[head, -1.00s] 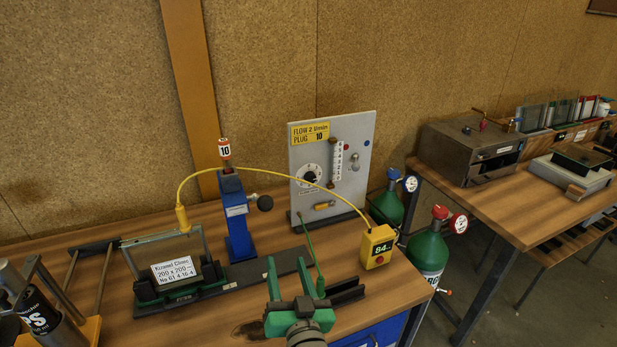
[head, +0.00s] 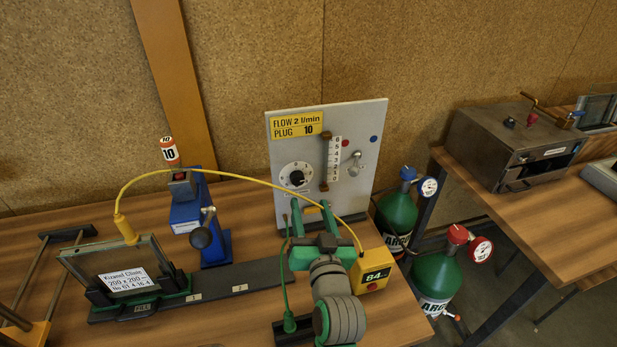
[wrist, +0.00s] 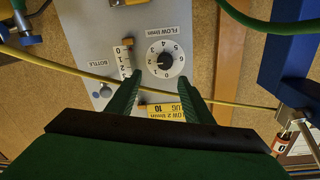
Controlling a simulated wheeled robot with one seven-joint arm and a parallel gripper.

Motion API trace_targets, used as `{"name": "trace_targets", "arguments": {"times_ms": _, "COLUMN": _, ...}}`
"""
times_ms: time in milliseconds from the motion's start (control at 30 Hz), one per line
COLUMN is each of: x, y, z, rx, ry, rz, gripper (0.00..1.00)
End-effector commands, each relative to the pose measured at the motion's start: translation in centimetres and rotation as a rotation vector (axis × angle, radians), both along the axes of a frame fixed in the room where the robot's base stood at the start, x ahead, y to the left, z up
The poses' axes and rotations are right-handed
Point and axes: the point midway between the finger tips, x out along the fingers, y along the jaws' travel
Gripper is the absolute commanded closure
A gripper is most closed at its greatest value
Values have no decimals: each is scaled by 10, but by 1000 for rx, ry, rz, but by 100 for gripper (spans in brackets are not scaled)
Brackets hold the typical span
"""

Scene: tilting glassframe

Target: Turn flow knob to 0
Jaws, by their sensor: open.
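The flow knob (head: 297,177) is a small black knob on a white numbered dial, on the left of the upright grey panel (head: 367,118). Its exact setting is too small to read. The knob also shows in the wrist view (wrist: 165,60), where the panel is upside down. My gripper (head: 312,212) is open and empty, pointing at the panel from in front and below the dial. In the wrist view its two green fingertips (wrist: 158,76) frame the near side of the dial, apart from the knob.
A yellow cable (head: 240,174) arches from the glass frame (head: 122,278) to a yellow box (head: 371,272) reading 84, passing close to my fingers. A blue post (head: 203,232) stands left of the panel. Green argon bottles (head: 437,277) stand right of the table.

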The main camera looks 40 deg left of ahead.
Motion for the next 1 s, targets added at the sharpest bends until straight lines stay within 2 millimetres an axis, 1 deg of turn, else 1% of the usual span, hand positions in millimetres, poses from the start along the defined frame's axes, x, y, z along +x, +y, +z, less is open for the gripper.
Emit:
{"name": "trace_targets", "arguments": {"times_ms": 33, "x": 3, "y": 8, "z": 1, "rx": -1, "ry": -3, "rz": 7, "gripper": 53}}
{"name": "trace_targets", "arguments": {"times_ms": 100, "x": 10, "y": 18, "z": 1, "rx": -1, "ry": -3, "rz": 10, "gripper": 53}}
{"name": "trace_targets", "arguments": {"times_ms": 300, "x": 37, "y": 43, "z": 1, "rx": -1, "ry": -3, "rz": 7, "gripper": 53}}
{"name": "trace_targets", "arguments": {"times_ms": 500, "x": 57, "y": 60, "z": 1, "rx": -1, "ry": -2, "rz": 3, "gripper": 53}}
{"name": "trace_targets", "arguments": {"times_ms": 700, "x": 65, "y": 69, "z": 1, "rx": 0, "ry": -2, "rz": 2, "gripper": 53}}
{"name": "trace_targets", "arguments": {"times_ms": 967, "x": 66, "y": 70, "z": 0, "rx": 0, "ry": -1, "rz": 2, "gripper": 53}}
{"name": "trace_targets", "arguments": {"times_ms": 1000, "x": 66, "y": 70, "z": 0, "rx": 0, "ry": -1, "rz": 3, "gripper": 56}}
